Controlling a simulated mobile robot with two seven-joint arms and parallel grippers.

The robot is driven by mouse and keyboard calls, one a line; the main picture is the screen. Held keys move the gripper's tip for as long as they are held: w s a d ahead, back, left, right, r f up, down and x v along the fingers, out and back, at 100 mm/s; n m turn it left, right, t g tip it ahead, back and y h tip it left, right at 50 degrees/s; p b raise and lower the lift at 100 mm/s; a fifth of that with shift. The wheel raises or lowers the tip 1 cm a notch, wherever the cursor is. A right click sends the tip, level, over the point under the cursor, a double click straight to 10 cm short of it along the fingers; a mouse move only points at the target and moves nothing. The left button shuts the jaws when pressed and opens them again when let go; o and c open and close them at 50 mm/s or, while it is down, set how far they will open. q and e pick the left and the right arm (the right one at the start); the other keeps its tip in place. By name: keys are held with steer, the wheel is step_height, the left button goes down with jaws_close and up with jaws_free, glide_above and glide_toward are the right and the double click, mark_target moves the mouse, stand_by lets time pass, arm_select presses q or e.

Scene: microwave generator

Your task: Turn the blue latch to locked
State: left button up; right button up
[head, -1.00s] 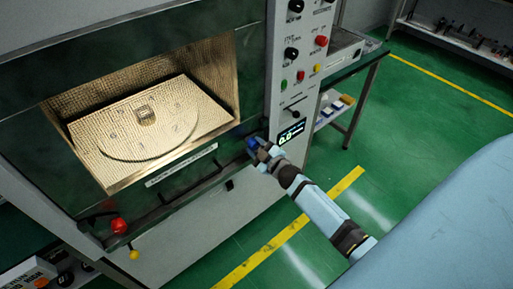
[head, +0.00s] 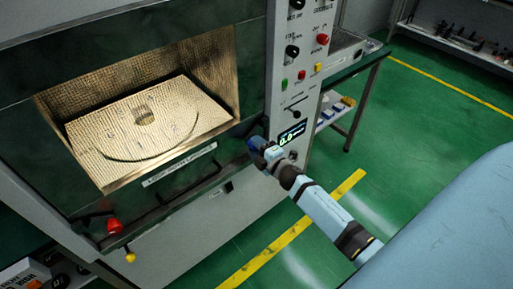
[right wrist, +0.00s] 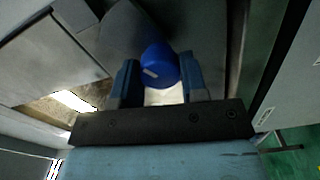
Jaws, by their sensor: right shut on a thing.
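The blue latch (head: 256,144) sits at the right end of the dark bar below the lit chamber in the head view. In the right wrist view the blue latch (right wrist: 158,66) is a round blue knob with a pale mark. My right gripper (head: 262,152) is at the latch, and in the right wrist view its two fingers (right wrist: 157,82) stand on either side of the knob, shut on it. The gripper partly hides the latch in the head view. My left gripper is not in view.
The open chamber (head: 215,58) has a gold mesh lining and a plate inside. A red knob (head: 114,226) and a yellow knob (head: 130,257) are at lower left. A control panel (head: 292,60) with buttons and a display (head: 291,135) rises beside the latch.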

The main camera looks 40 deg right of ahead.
stand_by(0.5)
steer(key=o, duration=0.9)
steer(key=shift+o, duration=0.2)
steer(key=shift+s, duration=0.15)
steer(key=s+d+b, duration=0.1)
steer(key=s, duration=1.2)
steer(key=shift+s, duration=0.3)
